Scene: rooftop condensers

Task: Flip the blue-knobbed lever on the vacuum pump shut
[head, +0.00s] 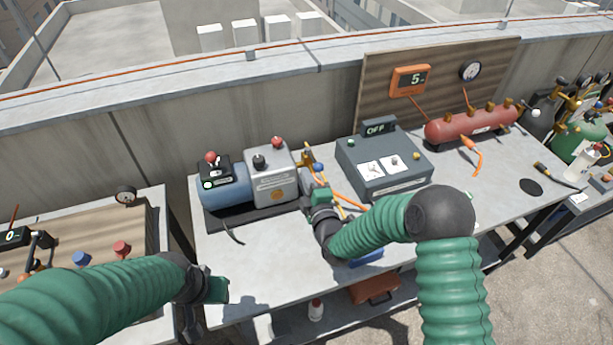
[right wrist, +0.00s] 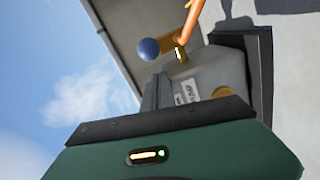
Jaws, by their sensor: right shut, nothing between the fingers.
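The vacuum pump, a blue cylinder joined to a grey box (head: 272,178), stands on a dark base at the left of the grey bench. The lever's blue knob (head: 318,167) shows at the pump's right side, close to brass fittings. It also shows as a blue ball in the right wrist view (right wrist: 148,48), just beyond my fingertips. My right gripper (head: 309,182) is shut and empty beside it; I cannot tell whether it touches. The lever's stem is not clearly visible. My left gripper (head: 218,290) is low at the left, over the bench's front edge; its fingers are unclear.
A grey control box (head: 384,166) with an OFF display stands right of the pump. An orange hose (head: 350,201) runs between them. A red tank (head: 472,125) stands at the back right.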

